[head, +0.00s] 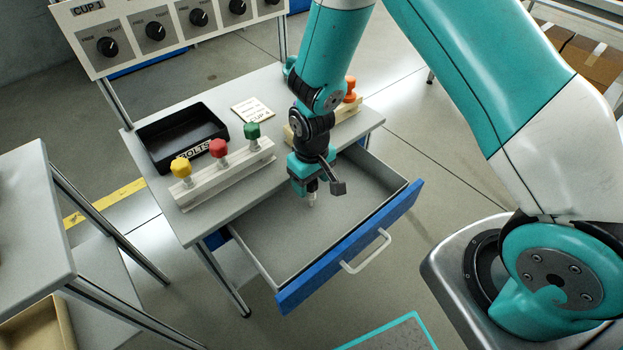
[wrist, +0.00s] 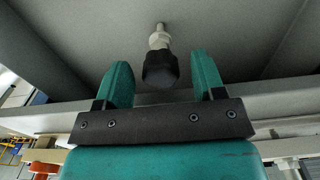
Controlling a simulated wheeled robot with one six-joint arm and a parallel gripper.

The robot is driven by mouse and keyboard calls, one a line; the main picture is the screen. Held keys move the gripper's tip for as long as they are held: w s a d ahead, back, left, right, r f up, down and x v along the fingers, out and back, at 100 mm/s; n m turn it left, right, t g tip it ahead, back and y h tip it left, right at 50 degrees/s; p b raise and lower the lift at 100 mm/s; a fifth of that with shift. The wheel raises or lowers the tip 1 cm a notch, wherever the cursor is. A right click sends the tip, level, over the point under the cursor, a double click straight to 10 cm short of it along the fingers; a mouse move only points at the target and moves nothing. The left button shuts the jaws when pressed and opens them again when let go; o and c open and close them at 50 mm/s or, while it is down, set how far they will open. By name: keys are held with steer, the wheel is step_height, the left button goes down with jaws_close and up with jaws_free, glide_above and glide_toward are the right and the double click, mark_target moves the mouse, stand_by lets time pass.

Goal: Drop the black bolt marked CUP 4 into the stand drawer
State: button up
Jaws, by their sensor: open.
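The stand drawer (head: 275,240) is pulled open and has a blue front. My gripper (head: 308,190) points down into it. In the wrist view my gripper (wrist: 166,85) has its two teal fingers apart. A black-headed bolt (wrist: 160,68) is between them, with a visible gap on each side. Its pale shank points away from my gripper towards the grey drawer floor (wrist: 225,50). The shank (head: 312,199) also shows below my gripper in the head view. I cannot tell whether the bolt touches the floor. No mark is readable on it.
A black bolts tray (head: 150,137) and a pale rack (head: 225,172) with yellow, red and green bolts stand on the grey stand top. An orange bolt (head: 350,88) is behind my arm. A panel of knobs (head: 155,30) rises behind. The drawer's front half looks empty.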

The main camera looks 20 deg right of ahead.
steer(key=s+a+r+n+y+p, duration=0.1)
steer(key=s+r, duration=0.2)
steer(key=r, duration=0.9)
steer(key=s+a+r+y, duration=0.1)
steer(key=s+r, duration=0.3)
steer(key=r, duration=0.8)
steer(key=s+a+r+n+y, duration=0.1)
steer(key=s+r+n+y, duration=0.1)
steer(key=s+r, duration=0.5)
steer(key=s, duration=0.6)
steer(key=shift+a+r, duration=0.25)
steer(key=shift+r, duration=0.15)
steer(key=shift+s, duration=0.1)
step_height(320, 180, up, 9)
steer(key=p, duration=0.9)
steer(key=shift+f, duration=0.15)
